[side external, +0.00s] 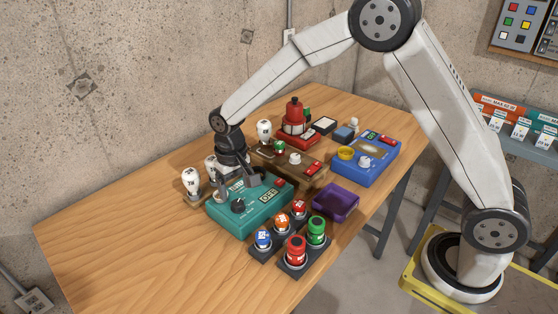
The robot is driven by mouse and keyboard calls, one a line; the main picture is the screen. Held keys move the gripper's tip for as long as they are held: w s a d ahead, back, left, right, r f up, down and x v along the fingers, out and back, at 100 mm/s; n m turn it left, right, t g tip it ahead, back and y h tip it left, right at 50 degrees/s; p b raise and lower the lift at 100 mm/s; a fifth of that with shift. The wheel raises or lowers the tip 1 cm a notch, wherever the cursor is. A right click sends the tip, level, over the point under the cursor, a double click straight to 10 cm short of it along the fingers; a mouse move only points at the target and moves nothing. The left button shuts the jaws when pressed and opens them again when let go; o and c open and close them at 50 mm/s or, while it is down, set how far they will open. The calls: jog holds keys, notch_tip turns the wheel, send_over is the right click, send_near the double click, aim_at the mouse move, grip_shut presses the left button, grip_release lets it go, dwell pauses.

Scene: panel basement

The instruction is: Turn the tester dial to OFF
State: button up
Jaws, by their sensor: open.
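A teal box (251,222), which looks like the tester, sits on the wooden table near the middle. A black dial (238,205) is on the left part of its top, and a small dark display lies to the right of it. My gripper (240,190) is open and points down over the back left part of the teal box, close behind the dial. I cannot tell whether a finger touches the box or dial. The gripper covers part of the box's back.
White bulbs (191,181) stand close left of my gripper. Coloured round pieces in dark holders (290,238) stand in front of the box, a purple tray (335,202) to its right. A blue box (365,160) and a red device (295,125) lie farther back. The table's left side is clear.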

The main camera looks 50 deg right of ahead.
aim_at(241, 202)
jog(key=shift+r, duration=1.65)
jog(key=shift+s+d+r, duration=0.1)
jog(key=shift+s+d, duration=0.25)
jog(key=s+d+t, duration=0.1)
jog(key=s+d, duration=0.3)
jog(key=s, duration=0.5)
jog(key=s+d+n+t, duration=0.1)
jog(key=s+d, duration=0.3)
jog(key=s, duration=0.5)
jog(key=shift+d+f+n+t, duration=0.3)
jog(key=shift+f, duration=0.05)
jog(key=shift+s, duration=0.1)
